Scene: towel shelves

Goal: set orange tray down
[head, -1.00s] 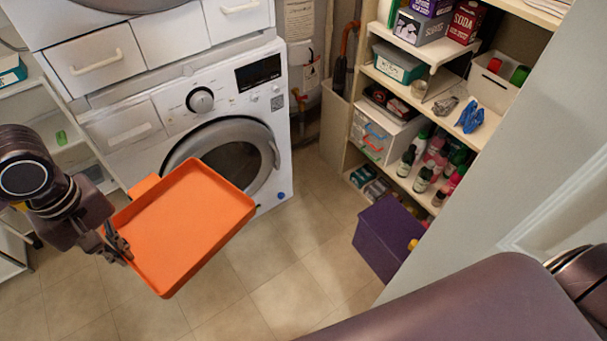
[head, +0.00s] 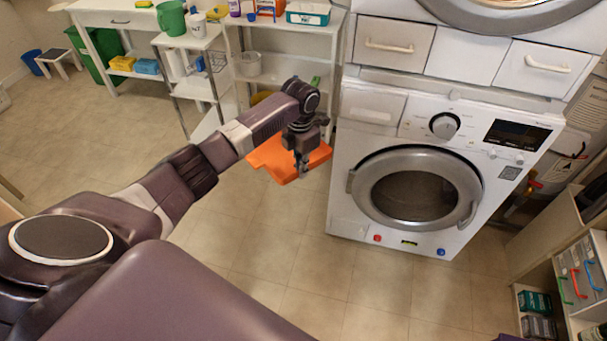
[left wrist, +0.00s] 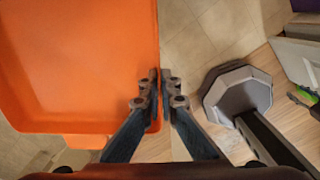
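The orange tray (head: 281,163) is held out level above the tiled floor, left of the lower washing machine, in the head view. In the left wrist view the tray (left wrist: 80,65) fills the left side, and its rim runs between the fingers. My left gripper (head: 302,172) is shut on the tray's near edge; its fingers (left wrist: 160,93) show closed on the rim in the left wrist view. My arm hides part of the tray in the head view. My right gripper is in neither view.
The stacked washing machine (head: 432,170) stands right of the tray. White shelves (head: 283,40) with bins and boxes stand behind it. A low white shelf unit (head: 192,42) holds a green pitcher (head: 171,18). Open tiled floor (head: 280,255) lies in front.

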